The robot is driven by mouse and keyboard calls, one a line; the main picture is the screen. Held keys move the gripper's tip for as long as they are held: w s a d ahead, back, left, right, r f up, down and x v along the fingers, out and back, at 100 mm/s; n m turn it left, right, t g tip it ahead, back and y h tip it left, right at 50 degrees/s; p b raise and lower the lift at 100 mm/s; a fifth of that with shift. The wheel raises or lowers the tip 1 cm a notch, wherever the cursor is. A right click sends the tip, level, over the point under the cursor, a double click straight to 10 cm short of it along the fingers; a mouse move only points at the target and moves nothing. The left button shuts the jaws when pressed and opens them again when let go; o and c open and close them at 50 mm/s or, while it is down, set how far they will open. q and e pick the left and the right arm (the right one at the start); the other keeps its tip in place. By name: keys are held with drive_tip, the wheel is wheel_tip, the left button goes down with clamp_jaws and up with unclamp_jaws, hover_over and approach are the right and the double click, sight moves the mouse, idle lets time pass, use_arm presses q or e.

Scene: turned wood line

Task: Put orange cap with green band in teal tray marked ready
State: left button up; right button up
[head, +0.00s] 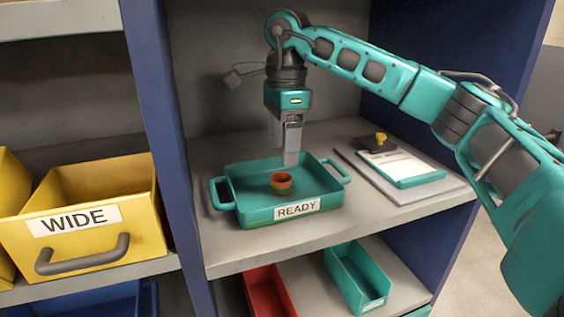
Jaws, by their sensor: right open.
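The orange cap with a green band (281,182) sits inside the teal tray marked READY (257,214), near the middle of its floor. The green band shows low on the cap. The tray stands on the grey shelf, its READY label facing front. My right gripper (290,160) points down above the back part of the tray, just behind and above the cap. It is open and apart from the cap, with nothing seen between its fingers. My left gripper is not in view.
A clipboard (404,168) and a yellow-and-black object (377,142) lie on the shelf right of the tray. A blue upright (160,120) separates the yellow WIDE bin (135,222) at left. Red (268,292) and teal (357,277) bins stand on the shelf below.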

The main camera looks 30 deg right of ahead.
wheel_tip(320, 180, up, 5)
drive_tip(key=shift+d+r+p, duration=0.1)
drive_tip(key=shift+r+p, duration=0.1)
drive_tip(key=shift+p, duration=0.1)
idle(0.5)
